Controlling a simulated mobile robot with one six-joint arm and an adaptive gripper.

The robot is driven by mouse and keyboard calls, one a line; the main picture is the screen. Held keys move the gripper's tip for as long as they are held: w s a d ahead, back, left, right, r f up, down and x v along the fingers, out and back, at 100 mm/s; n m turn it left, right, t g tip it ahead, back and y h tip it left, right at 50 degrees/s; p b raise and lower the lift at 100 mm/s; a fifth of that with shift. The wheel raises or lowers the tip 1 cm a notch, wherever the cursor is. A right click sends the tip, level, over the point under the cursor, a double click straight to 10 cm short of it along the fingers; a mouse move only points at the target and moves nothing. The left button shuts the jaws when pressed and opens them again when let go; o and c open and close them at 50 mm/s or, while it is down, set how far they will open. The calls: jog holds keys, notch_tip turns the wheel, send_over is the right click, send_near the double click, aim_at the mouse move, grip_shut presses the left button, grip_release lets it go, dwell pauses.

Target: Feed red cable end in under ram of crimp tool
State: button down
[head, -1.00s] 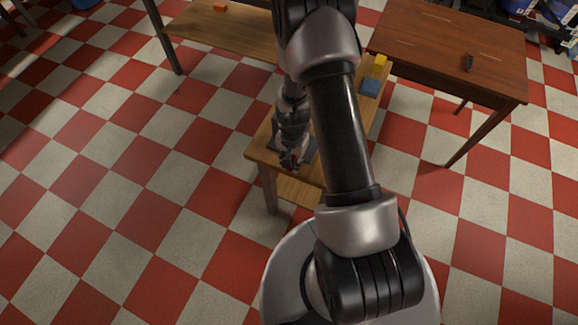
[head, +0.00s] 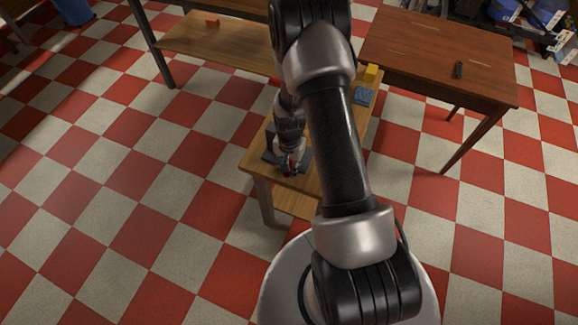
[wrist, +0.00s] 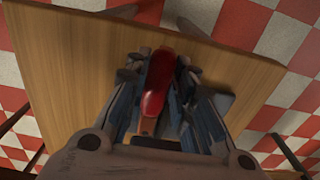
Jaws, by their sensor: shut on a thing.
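My gripper (head: 290,168) is low over the near end of a small wooden table (head: 333,150). In the wrist view my gripper (wrist: 160,62) is shut on a glossy red elongated piece, which I take to be the red cable end (wrist: 156,88). A trace of red also shows at the fingertips in the head view. A dark, flat-based object, probably the crimp tool (head: 270,157), sits on the table right by the gripper. Its ram is hidden behind my gripper and arm, and I cannot tell whether the red piece touches it.
A blue-grey block (head: 362,96) and a yellow block (head: 371,73) sit toward the table's far end. A brown table (head: 430,45) with a small dark item (head: 458,70) stands at the right. A shelf (head: 215,45) with an orange piece (head: 212,22) stands behind. Checkered floor is open at the left.

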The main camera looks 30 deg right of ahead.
jog(key=shift+w+d, duration=0.2)
jog(key=shift+w, duration=0.1)
jog(key=c, duration=1.3)
grip_release()
jog(key=shift+d, duration=0.1)
jog(key=shift+w+r, duration=0.1)
jog(key=shift+r, duration=0.05)
jog(key=shift+w+r, duration=0.1)
jog(key=shift+r, duration=0.2)
notch_tip(320, 180, up, 11)
jog(key=s, duration=0.1)
jog(key=shift+a, duration=0.2)
